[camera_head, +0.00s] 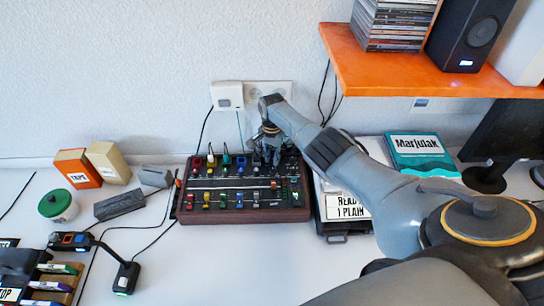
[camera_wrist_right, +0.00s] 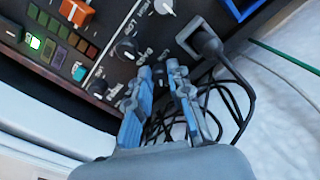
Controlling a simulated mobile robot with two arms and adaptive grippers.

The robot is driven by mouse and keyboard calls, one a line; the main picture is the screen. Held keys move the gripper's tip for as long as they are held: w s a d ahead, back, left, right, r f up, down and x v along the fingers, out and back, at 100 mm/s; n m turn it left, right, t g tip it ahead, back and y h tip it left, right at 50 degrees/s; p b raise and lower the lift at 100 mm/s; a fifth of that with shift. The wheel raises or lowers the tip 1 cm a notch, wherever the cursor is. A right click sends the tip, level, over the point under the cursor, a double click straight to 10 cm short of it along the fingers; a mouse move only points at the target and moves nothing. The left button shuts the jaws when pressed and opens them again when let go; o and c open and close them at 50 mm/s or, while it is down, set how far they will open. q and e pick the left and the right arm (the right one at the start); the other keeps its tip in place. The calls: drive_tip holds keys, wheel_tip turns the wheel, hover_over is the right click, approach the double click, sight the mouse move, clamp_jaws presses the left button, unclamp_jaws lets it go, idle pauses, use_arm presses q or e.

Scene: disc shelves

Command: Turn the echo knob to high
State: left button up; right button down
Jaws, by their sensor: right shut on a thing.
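The mixer (camera_head: 245,215), a dark panel with a wood-coloured frame and rows of coloured knobs and sliders, lies on the white table. My right gripper (camera_head: 268,153) points down at its back right part. In the right wrist view, the gripper (camera_wrist_right: 159,70) has its two blue-grey fingers close together at the panel, shut on a small knob whose body is mostly hidden between the tips. A dark knob (camera_wrist_right: 125,49) with a light top sits just left of the fingertips. The printed labels are too blurred to tell which is echo. My left gripper is not in view.
A black cable plug (camera_wrist_right: 205,42) and loose black cables lie right beside the fingers. An orange shelf (camera_head: 440,75) with a speaker overhangs at the right. Books (camera_head: 422,153) lie right of the mixer. The table's front middle is clear.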

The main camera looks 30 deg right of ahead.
sight(272, 159)
drive_tip(key=c, duration=1.5)
unclamp_jaws()
drive_tip(key=shift+r, duration=0.1)
wheel_tip(272, 159, up, 12)
